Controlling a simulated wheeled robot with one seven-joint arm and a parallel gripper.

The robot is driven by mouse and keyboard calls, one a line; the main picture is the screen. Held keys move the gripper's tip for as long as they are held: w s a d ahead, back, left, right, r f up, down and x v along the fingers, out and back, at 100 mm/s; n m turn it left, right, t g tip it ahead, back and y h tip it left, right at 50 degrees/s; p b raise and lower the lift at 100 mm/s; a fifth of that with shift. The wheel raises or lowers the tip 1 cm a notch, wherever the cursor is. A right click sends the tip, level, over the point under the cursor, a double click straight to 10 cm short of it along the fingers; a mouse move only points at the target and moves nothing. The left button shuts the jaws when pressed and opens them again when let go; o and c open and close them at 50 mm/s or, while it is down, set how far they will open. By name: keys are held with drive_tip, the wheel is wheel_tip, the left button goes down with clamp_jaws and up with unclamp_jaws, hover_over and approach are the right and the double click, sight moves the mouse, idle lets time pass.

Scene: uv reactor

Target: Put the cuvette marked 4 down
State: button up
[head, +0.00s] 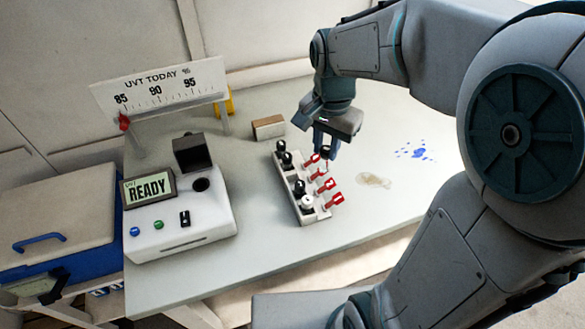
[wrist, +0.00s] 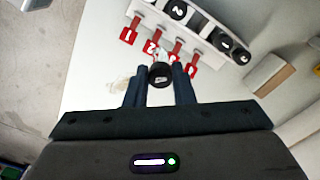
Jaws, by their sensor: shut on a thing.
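A black-capped cuvette is held in my gripper (wrist: 160,82); its round cap (wrist: 161,74) faces the wrist camera with a small pale mark too blurred to read surely. In the head view my gripper (head: 328,148) points down at the far right side of the rack, with the dark cap (head: 326,154) between its fingers. The white rack (head: 313,218) holds several cuvettes, mostly black-capped and one with a white cap (head: 307,202). Red number tags (head: 326,186) stick out along its right side; the wrist view shows 1 and 2 clearly. The cuvette's lower body is hidden.
The white reactor (head: 180,235) stands left of the rack, its screen (head: 149,188) reading READY, lid (head: 192,152) raised beside a dark well (head: 201,185). A UVT gauge (head: 160,85) stands behind. A brown block (head: 268,127), blue spots (head: 415,152) and a tan stain (head: 373,181) are on the table.

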drive_tip(key=shift+w+a+f+p, duration=0.3)
drive_tip(key=shift+a+f, duration=0.8)
drive_tip(key=shift+f, duration=0.25)
drive_tip(key=shift+w+a+f+p, duration=0.15)
drive_tip(key=shift+w+a+f, duration=0.1)
drive_tip(key=shift+a+f, duration=1.05)
drive_tip(key=shift+w+a+f+p, duration=0.3)
drive_tip(key=shift+a+f, duration=0.65)
drive_tip(key=shift+f, duration=0.5)
drive_tip(key=shift+f, duration=0.1)
drive_tip(key=o, duration=0.5)
drive_tip(key=shift+f, duration=0.1)
drive_tip(key=shift+o, duration=0.8)
